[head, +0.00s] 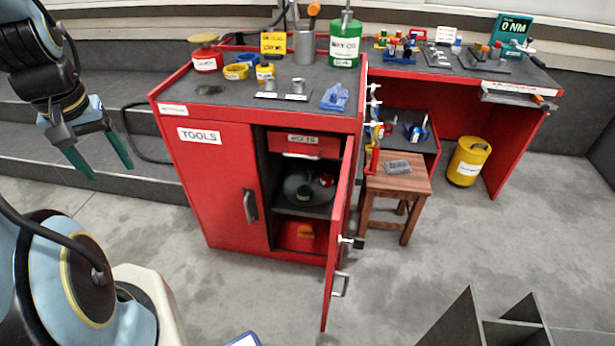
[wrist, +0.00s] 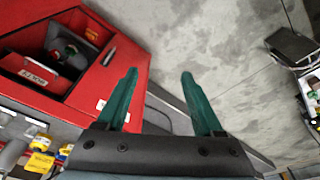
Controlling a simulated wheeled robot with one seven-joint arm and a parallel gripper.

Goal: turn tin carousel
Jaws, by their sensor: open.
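The tin carousel (head: 318,180) is a dark round plate on a shelf inside the red cabinet, behind its open right door (head: 338,240). In the wrist view the cabinet opening shows tilted at the upper left, with the carousel (wrist: 75,45) partly seen inside. My gripper (head: 100,165) is at the upper left of the head view, left of the cabinet and well apart from it. Its green fingers (wrist: 160,95) are spread and nothing is between them.
The closed left door (head: 215,175) is labelled TOOLS. The open right door juts forward into the floor space. A wooden stool (head: 398,185) and a yellow barrel (head: 468,161) stand to the right. Dark steps (head: 110,125) lie behind my gripper. The floor before the cabinet is mostly clear.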

